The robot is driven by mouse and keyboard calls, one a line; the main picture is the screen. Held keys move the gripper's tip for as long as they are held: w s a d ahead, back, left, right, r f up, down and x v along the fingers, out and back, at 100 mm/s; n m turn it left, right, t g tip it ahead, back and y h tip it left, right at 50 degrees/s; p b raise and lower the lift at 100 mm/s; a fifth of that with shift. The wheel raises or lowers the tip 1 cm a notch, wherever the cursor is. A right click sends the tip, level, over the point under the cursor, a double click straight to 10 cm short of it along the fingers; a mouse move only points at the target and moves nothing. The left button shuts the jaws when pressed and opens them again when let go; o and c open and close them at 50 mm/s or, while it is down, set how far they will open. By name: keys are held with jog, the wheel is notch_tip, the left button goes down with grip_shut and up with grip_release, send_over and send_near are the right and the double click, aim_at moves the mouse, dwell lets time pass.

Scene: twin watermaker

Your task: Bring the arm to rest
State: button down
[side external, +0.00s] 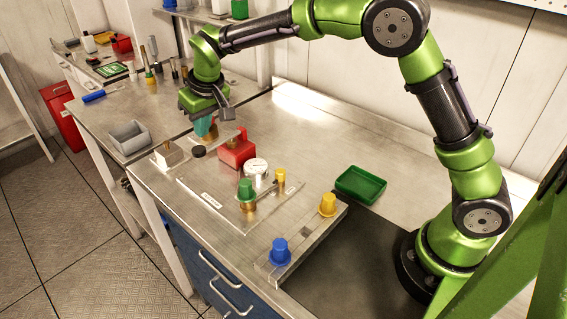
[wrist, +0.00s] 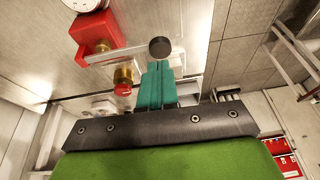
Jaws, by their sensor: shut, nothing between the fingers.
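My gripper (side external: 204,127) has teal fingers and is at the far left end of the arm, low over the back left part of the metal bench. In the wrist view the teal fingers (wrist: 157,68) are together with nothing between them. A black round knob (wrist: 160,47) shows just beyond the fingertips. A red block (side external: 237,148) stands to the right of the gripper in the side view; it also shows in the wrist view (wrist: 97,30). A brass fitting with a red end (wrist: 123,78) is beside the fingers in the wrist view.
A plate on the bench carries a white gauge (side external: 256,168), a green cap (side external: 246,189) and a yellow cap (side external: 281,175). In front, a rail holds a blue cap (side external: 280,250) and a yellow-orange cap (side external: 327,204). A green tray (side external: 360,184) lies at right. A grey bin (side external: 129,137) is left.

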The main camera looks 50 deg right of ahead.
jog(key=s+d+r+m+t, duration=0.1)
jog(key=s+d+r, duration=0.1)
jog(key=s, duration=0.8)
jog(key=s+d+r+m+t+y, duration=0.1)
jog(key=s+d+r, duration=0.2)
jog(key=s, duration=0.7)
jog(key=s+d+r+m+t, duration=0.1)
jog(key=s+d, duration=0.4)
jog(key=s, duration=0.5)
notch_tip(320, 180, up, 2)
jog(key=shift+d+r+m+y, duration=0.1)
jog(key=shift+d+m+y, duration=0.05)
jog(key=shift+m+y, duration=0.3)
jog(key=shift+s, duration=0.1)
